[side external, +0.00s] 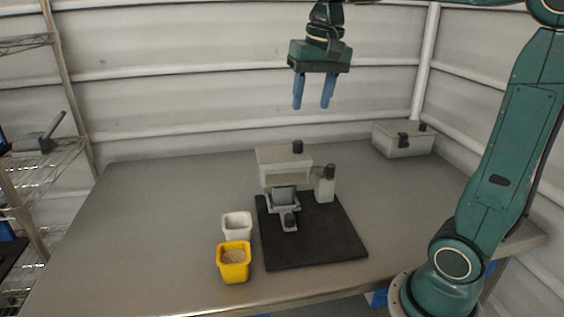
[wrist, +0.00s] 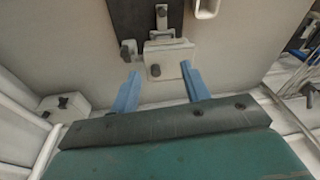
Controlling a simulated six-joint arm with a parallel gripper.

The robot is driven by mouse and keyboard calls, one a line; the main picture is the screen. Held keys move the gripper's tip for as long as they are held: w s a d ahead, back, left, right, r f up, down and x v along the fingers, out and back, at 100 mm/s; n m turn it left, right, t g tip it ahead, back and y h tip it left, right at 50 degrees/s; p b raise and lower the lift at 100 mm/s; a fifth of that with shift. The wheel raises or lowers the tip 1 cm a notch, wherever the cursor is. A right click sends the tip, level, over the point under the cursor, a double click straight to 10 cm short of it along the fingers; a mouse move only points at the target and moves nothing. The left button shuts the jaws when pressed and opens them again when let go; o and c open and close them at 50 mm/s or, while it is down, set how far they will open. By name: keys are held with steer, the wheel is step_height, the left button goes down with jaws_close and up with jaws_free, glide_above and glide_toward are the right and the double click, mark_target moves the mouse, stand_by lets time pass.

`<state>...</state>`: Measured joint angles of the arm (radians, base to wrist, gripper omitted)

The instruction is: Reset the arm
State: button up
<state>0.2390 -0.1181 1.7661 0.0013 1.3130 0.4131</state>
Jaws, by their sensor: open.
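My gripper (side external: 313,92) hangs high above the table, its two blue fingers spread apart and pointing down with nothing between them. In the wrist view the open fingers (wrist: 162,92) frame the grey hopper machine from above, well clear of it. The hopper machine (side external: 284,160) stands on a black mat (side external: 325,242) at the middle of the table. It has a dark knob on top, and a smaller grey post with a dark cap stands beside it. My gripper touches nothing.
A yellow cup (side external: 234,266) with grainy material and a white cup (side external: 237,227) stand left of the mat. A grey lidded box (side external: 403,141) is at the back right. Wire shelves (side external: 40,165) stand at far left. The table's left side (side external: 130,220) is clear.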

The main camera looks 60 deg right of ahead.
steer(key=s+a+f+n+t, duration=0.1)
steer(key=s+a+f+n, duration=0.2)
steer(key=s, duration=0.4)
steer(key=s+a+f+n+t, duration=0.2)
steer(key=s+a+f+n, duration=0.2)
steer(key=s+a+f, duration=0.1)
steer(key=s+f, duration=0.1)
steer(key=s, duration=0.1)
steer(key=shift+s+t, duration=0.3)
steer(key=shift+s, duration=0.05)
